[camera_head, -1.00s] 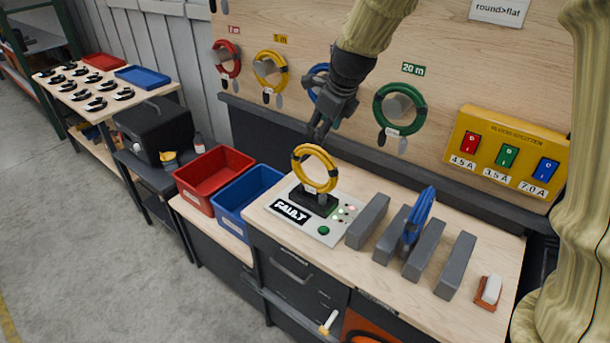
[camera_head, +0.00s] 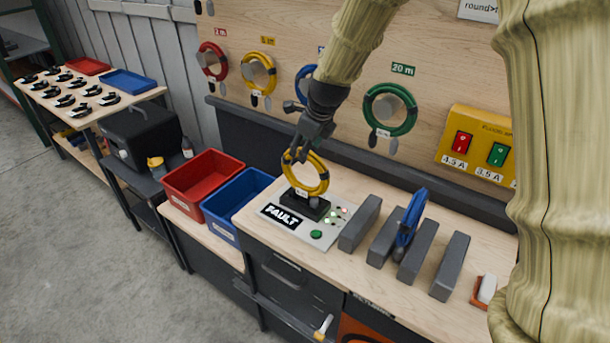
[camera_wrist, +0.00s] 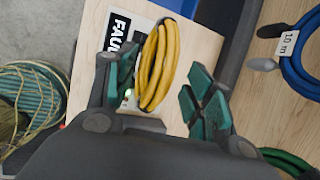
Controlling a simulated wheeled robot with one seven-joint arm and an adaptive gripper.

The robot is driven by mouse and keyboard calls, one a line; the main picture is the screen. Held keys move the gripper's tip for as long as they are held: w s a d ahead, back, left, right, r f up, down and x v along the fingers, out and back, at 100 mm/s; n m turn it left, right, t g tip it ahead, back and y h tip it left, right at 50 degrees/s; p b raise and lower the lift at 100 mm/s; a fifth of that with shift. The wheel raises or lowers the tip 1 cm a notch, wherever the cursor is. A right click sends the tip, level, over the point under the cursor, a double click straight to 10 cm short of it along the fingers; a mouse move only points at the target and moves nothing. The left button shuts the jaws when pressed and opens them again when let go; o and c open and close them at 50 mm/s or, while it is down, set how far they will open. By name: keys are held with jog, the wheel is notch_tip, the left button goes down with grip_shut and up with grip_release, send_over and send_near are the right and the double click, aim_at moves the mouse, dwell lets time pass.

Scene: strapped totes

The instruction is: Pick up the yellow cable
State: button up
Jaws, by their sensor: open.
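A yellow cable coil (camera_head: 318,186) stands upright on the black block (camera_head: 305,205) of a test panel marked FAULT. Another yellow coil (camera_head: 258,73) hangs on the wooden board at the back. My gripper (camera_head: 297,150) is right at the upper left of the standing coil's rim. In the wrist view my gripper (camera_wrist: 163,98) is open, its green-padded fingers on either side of the yellow coil (camera_wrist: 158,65), with a gap at the right finger. Whether the left finger touches the coil I cannot tell.
A red bin (camera_head: 203,180) and a blue bin (camera_head: 236,203) stand left of the panel. Grey upright dividers (camera_head: 418,250) with a blue coil (camera_head: 409,220) stand to the right. Red, blue and green (camera_head: 390,110) coils hang behind.

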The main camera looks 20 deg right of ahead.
jog(key=f, duration=0.1)
jog(key=w+f+p, duration=0.1)
jog(key=f+p, duration=0.1)
jog(key=shift+w+d, duration=0.15)
jog(key=shift+d, duration=0.25)
jog(key=shift+x, duration=0.95)
jog(key=shift+c, duration=0.3)
grip_shut()
